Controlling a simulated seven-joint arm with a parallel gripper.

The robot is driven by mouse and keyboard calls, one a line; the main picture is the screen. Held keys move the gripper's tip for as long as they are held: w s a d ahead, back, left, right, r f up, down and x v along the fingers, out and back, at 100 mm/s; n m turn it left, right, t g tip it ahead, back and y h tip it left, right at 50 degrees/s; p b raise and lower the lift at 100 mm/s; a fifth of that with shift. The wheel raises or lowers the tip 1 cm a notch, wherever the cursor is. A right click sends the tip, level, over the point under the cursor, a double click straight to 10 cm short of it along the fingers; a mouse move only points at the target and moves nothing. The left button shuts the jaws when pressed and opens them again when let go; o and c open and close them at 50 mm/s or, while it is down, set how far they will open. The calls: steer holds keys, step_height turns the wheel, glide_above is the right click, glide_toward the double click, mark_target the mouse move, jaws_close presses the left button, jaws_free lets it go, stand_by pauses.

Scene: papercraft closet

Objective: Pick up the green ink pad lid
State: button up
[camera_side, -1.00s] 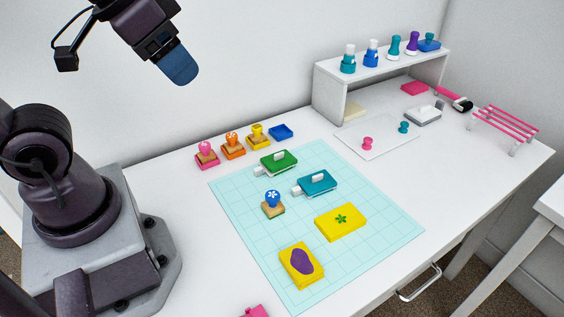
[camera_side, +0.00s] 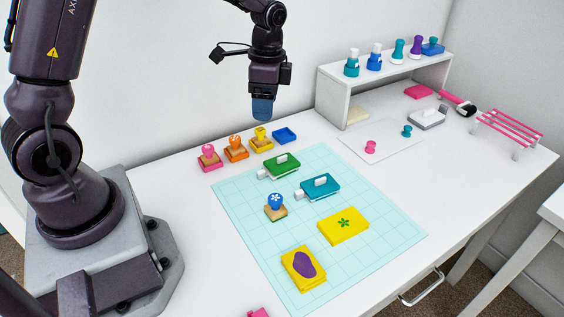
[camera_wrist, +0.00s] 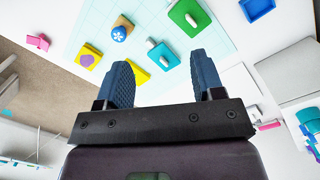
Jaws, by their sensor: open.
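The green ink pad lid (camera_side: 283,164) has a pale handle on top and sits on its ink pad near the back edge of the cutting mat. In the wrist view the green lid (camera_wrist: 187,18) shows at the upper right, beyond the fingertips. My gripper (camera_side: 262,108) points down in the air above and behind the lid, well apart from it. In the wrist view my gripper (camera_wrist: 164,75) has its two blue fingers spread with nothing between them. A teal ink pad lid (camera_side: 320,185), also with a pale handle, lies to the right of and nearer than the green one.
Pink, orange and yellow stamps (camera_side: 261,142) and a blue tray (camera_side: 285,134) line the back. A white shelf (camera_side: 340,95) with bottles stands at the back right.

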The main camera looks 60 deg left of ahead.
steer(key=w+a+f+m, duration=0.2)
steer(key=w+f+m, duration=0.2)
steer(key=f, duration=0.1)
steer(key=m, duration=0.6)
glide_above(283, 156)
steer(key=f, duration=0.7)
steer(key=shift+w+a, duration=0.25)
steer(key=shift+s+d+f, duration=0.15)
steer(key=shift+f, duration=1.2)
steer(key=shift+s+d+f, duration=0.1)
steer(key=shift+s+f, duration=0.05)
steer(key=shift+f, duration=1.2)
steer(key=c, duration=1.1)
steer(key=shift+o, duration=0.2)
steer(key=shift+r, duration=0.1)
